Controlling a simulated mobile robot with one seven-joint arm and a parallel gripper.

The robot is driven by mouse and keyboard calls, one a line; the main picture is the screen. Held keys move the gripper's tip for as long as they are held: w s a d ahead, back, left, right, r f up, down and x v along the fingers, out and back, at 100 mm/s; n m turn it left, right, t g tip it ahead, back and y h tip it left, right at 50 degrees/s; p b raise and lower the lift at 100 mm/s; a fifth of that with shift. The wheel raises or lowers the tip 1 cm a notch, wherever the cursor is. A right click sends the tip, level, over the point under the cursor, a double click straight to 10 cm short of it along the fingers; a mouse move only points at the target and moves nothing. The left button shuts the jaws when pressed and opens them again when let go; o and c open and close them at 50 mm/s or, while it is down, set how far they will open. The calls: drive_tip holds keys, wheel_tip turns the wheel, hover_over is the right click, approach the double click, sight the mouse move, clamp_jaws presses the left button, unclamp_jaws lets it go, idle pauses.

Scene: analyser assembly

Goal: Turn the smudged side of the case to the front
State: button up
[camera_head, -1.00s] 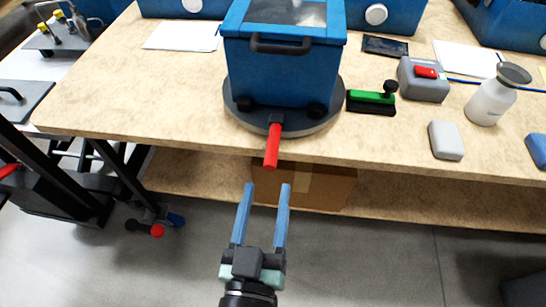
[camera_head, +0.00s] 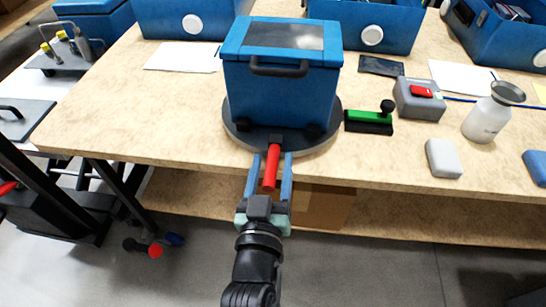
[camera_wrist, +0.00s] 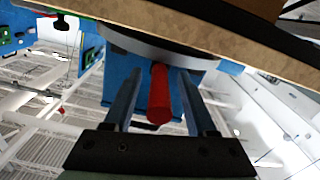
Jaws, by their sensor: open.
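The blue case (camera_head: 279,92) stands upright on a round grey turntable (camera_head: 240,131) at the table's front edge. A black handle is on its front face, and its lid has a dark window with a pale smudge-like patch. A red handle (camera_head: 271,168) sticks out from the turntable toward me, past the table edge. My gripper (camera_head: 272,160) is open, with one blue finger on each side of the red handle. The wrist view shows the red handle (camera_wrist: 160,95) between the two fingers (camera_wrist: 157,100), with gaps on both sides.
A green-and-black block (camera_head: 369,121) stands just right of the turntable. A grey box with a red switch (camera_head: 418,98), a white bottle (camera_head: 487,118) and a pale grey block (camera_head: 443,158) are further right. The table left of the turntable is mostly bare.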

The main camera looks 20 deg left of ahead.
drive_tip(key=shift+w+a, duration=0.2)
drive_tip(key=shift+w, duration=0.45)
drive_tip(key=shift+c, duration=0.4)
clamp_jaws()
idle(0.7)
